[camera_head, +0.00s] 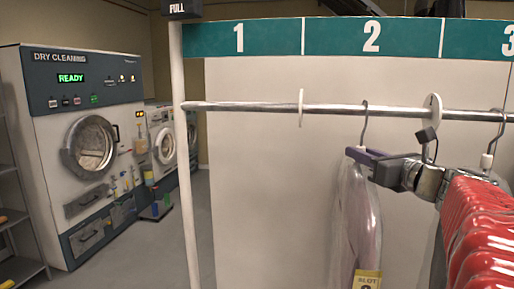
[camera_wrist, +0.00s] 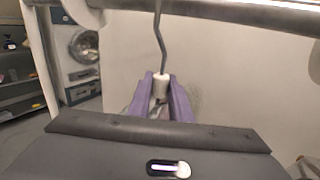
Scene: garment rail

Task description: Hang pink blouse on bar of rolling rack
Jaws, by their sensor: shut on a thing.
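The pink blouse (camera_head: 360,225) hangs in a clear cover with a yellow tag near its bottom. My gripper (camera_head: 365,155) is shut on its hanger just below the hook. In the wrist view, the purple fingers (camera_wrist: 165,98) close around the hanger's white neck (camera_wrist: 160,88). The hook (camera_head: 364,120) rises to the height of the metal bar (camera_head: 240,106). Its top appears at or over the bar, but I cannot tell whether it rests on it. The bar also crosses the top of the wrist view (camera_wrist: 230,14).
A white divider ring (camera_head: 300,108) is left of the hook and another (camera_head: 433,107) is right of it. Another hanger's hook (camera_head: 499,122) is at the bar on the right. A white post (camera_head: 185,190) stands left. Dry-cleaning machines (camera_head: 85,150) stand beyond it.

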